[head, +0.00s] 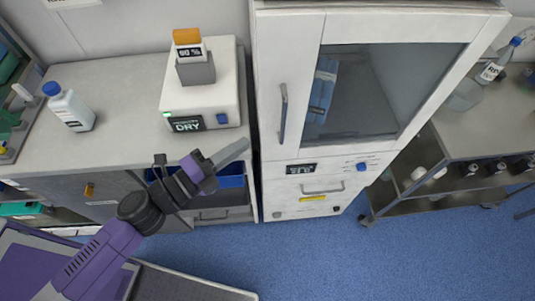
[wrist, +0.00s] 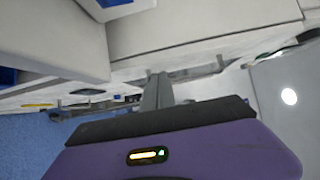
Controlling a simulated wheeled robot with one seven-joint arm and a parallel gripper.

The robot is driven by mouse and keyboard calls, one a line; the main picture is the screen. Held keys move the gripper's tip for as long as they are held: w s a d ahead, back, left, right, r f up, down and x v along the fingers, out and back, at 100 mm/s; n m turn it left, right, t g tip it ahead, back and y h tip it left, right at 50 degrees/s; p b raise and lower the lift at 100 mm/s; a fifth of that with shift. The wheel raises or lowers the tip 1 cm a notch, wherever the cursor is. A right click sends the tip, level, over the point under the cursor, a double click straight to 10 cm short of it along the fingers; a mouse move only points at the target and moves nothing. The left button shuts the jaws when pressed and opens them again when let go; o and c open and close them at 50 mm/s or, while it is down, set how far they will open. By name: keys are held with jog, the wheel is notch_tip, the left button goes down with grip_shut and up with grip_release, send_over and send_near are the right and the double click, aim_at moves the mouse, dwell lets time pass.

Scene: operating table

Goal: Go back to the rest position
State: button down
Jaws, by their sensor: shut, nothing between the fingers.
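My gripper (head: 232,152) shows in the head view at the end of my purple and black arm. It is raised in front of the counter (head: 120,135), left of the white cabinet, pointing up and to the right. Its fingers are closed together and hold nothing. In the wrist view the grey fingers of my gripper (wrist: 158,92) also look shut, above the purple housing. No task object is in the gripper.
A white cabinet (head: 287,165) with a glass door stands right of the gripper. A white device (head: 228,95) and a blue-capped bottle (head: 70,108) stand on the counter. A metal cart (head: 480,130) stands at right. The blue floor (head: 350,265) is clear in front.

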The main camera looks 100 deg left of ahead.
jog(key=shift+s+a, duration=0.15)
jog(key=shift+s, duration=0.85)
jog(key=w+d+f+n+t+h, duration=0.1)
jog(key=w+d+n+t+h, duration=0.45)
jog(key=w+d, duration=1.6)
jog(key=d+r+n+g+h, duration=0.1)
jog(key=d+h, duration=0.8)
jog(key=d, duration=2.4)
notch_tip(320, 180, up, 2)
jog(key=shift+s+r+n, duration=0.15)
jog(key=shift+s+n, duration=0.15)
jog(key=shift+n, duration=0.15)
